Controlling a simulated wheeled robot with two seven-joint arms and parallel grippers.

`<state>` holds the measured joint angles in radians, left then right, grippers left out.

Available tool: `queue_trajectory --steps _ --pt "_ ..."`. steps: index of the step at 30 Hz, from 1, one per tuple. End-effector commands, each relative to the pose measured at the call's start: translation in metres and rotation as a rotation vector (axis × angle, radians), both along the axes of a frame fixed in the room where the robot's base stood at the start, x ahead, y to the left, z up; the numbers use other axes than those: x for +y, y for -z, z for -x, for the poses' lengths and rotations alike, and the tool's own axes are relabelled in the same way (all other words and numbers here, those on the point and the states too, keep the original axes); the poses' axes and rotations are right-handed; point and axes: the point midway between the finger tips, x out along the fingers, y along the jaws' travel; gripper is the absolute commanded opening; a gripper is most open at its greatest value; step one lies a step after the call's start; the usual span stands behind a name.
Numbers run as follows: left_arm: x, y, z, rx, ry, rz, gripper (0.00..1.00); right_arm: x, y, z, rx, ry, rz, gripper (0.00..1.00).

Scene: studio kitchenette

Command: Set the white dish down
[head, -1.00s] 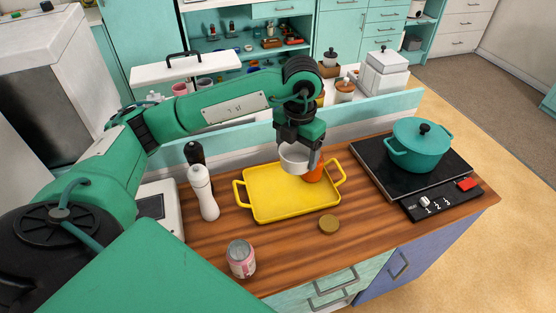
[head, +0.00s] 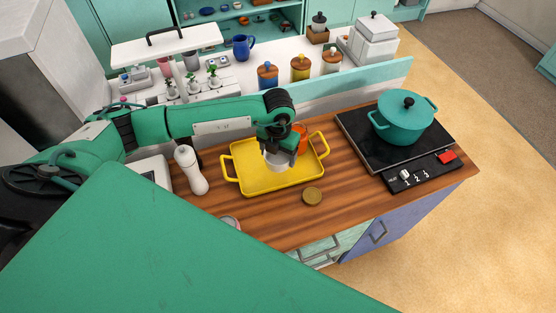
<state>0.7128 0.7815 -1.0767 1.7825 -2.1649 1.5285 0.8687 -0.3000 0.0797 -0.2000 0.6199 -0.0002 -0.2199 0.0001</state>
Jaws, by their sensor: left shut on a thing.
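My left gripper (head: 285,152) points down from above and is shut on the dish. The dish looks close to the tray floor, but I cannot tell whether it touches. An orange-red item (head: 302,137) stands just behind and right of the gripper, partly hidden by it. My right gripper does not show.
A brown round lid (head: 312,196) lies in front of the tray. A white bottle (head: 190,171) stands left of it. A teal pot (head: 404,119) sits on the black hob (head: 362,142) at right. A can (head: 229,221) is mostly hidden by my green body.

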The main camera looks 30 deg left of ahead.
Motion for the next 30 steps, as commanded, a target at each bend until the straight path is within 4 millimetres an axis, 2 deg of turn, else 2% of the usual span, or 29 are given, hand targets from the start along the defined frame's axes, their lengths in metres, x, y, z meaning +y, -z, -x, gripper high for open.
queue_trajectory --steps 5,13,26,27,29,30 --pt "-0.001 0.014 0.0 0.001 -0.001 0.001 0.48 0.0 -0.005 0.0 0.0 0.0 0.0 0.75" --pt "-0.001 0.051 0.0 0.001 -0.001 0.0 0.48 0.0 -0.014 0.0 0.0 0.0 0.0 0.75" --pt "0.0 0.06 0.0 0.0 0.0 0.001 0.48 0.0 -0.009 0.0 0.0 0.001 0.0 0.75" --pt "0.0 0.058 0.0 0.0 0.0 0.0 0.83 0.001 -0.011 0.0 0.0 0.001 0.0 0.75" --pt "0.0 0.058 0.0 0.0 0.0 0.0 0.95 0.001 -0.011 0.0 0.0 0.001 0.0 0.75" --pt "0.0 0.058 0.0 0.0 0.0 0.0 0.97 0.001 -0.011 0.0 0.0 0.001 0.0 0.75"
